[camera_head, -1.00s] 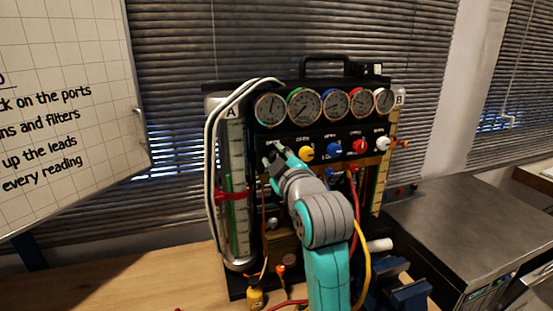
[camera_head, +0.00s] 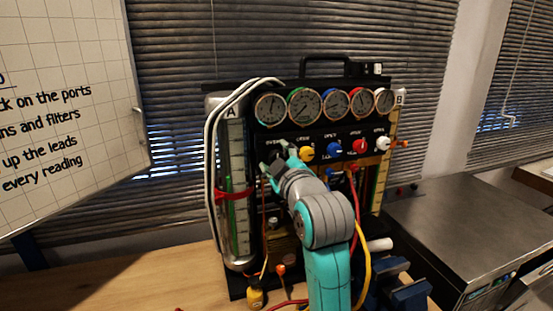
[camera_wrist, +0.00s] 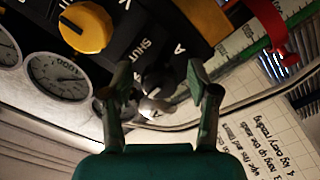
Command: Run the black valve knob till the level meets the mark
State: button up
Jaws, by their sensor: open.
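The gauge rig (camera_head: 275,134) stands upright on the bench. My gripper (camera_head: 281,151) is at the left end of its knob row. In the wrist view my gripper (camera_wrist: 160,92) is open, one finger on each side of the dark valve knob (camera_wrist: 157,80), below the "SHUT" and "A" lettering. Whether the fingers touch it, I cannot tell. In the head view the gripper largely hides this knob. Column A (camera_head: 236,150) on the left holds a green strip of liquid (camera_head: 229,205). A red band (camera_head: 233,196) crosses it. The exact level against a mark is too small to read.
Yellow (camera_head: 307,153), blue (camera_head: 333,149), red (camera_head: 360,146) and white (camera_head: 383,143) knobs run right of my gripper. Several gauges (camera_head: 335,105) sit above. Column B (camera_head: 381,180) is at right. Hoses (camera_head: 361,262) hang below. A whiteboard (camera_head: 70,110) stands left.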

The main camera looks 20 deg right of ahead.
jog(key=s, duration=1.1)
jog(key=shift+s, duration=0.4)
dwell(1.1)
jog(key=w+n, duration=0.6)
jog(key=n, duration=0.1)
jog(key=w+n, duration=0.5)
jog(key=n, duration=0.2)
jog(key=shift+w, duration=0.35)
grip_shut()
